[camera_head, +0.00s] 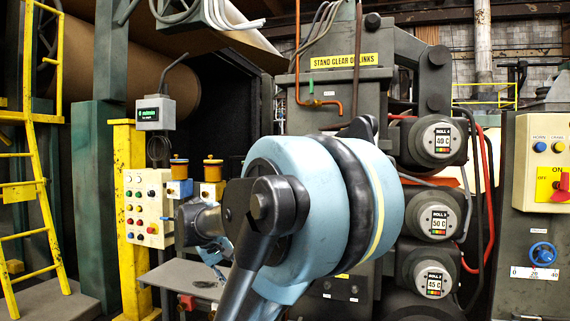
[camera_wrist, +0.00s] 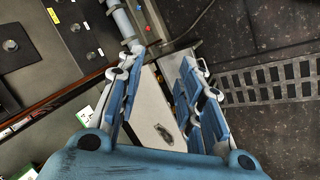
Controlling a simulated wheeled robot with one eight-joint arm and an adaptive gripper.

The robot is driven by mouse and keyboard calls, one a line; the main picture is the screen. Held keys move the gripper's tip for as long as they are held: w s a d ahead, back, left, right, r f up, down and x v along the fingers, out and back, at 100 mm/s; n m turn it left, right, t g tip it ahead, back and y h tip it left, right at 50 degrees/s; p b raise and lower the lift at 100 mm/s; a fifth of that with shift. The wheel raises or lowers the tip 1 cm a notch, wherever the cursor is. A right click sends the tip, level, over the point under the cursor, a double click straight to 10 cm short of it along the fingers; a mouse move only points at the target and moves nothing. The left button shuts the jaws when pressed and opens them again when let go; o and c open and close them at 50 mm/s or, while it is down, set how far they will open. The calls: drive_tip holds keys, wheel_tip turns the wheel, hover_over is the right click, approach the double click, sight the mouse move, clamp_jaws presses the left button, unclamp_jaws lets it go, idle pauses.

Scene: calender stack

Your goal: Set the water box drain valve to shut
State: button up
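I cannot pick out a valve clearly marked as the water box drain in either view. My gripper (camera_head: 212,256) is in front of the button panel, above a small grey shelf (camera_head: 165,279). Its tips are partly hidden by my own arm. In the wrist view my gripper (camera_wrist: 162,56) is open, with its two blue fingers apart and nothing held between them. The pale shelf (camera_wrist: 149,108) shows between and beyond the fingers, with a small dark item (camera_wrist: 165,134) on it. A grey pipe (camera_wrist: 121,22) ends close to the left fingertip; I cannot tell if they touch.
A button panel (camera_head: 149,208) on a yellow post (camera_head: 128,160) stands left, with two orange-capped fittings (camera_head: 212,170) beside it. A red part (camera_head: 187,301) is below the shelf. Roll housings (camera_head: 438,141) stand right, then a blue handwheel (camera_head: 543,254). A yellow ladder (camera_head: 38,150) is far left.

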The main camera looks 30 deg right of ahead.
drive_tip(key=w+d+r+m+g+h, duration=0.1)
drive_tip(key=w+d+r+h, duration=0.45)
drive_tip(key=w+r, duration=0.4)
drive_tip(key=w+d+r+m+g+h, duration=0.1)
drive_tip(key=w+d+r+h, duration=0.45)
drive_tip(key=r, duration=0.65)
drive_tip(key=w+d+r+m+g+h, duration=0.1)
drive_tip(key=w+d+r+h, duration=0.2)
drive_tip(key=w+d+r, duration=0.5)
drive_tip(key=shift+n, duration=0.3)
drive_tip(key=d+r, duration=0.1)
drive_tip(key=d, duration=0.3)
drive_tip(key=d+r, duration=0.1)
drive_tip(key=d, duration=0.4)
drive_tip(key=d+r, duration=0.2)
drive_tip(key=d, duration=0.3)
drive_tip(key=shift+d+r, duration=0.1)
drive_tip(key=shift+d, duration=0.1)
clamp_jaws()
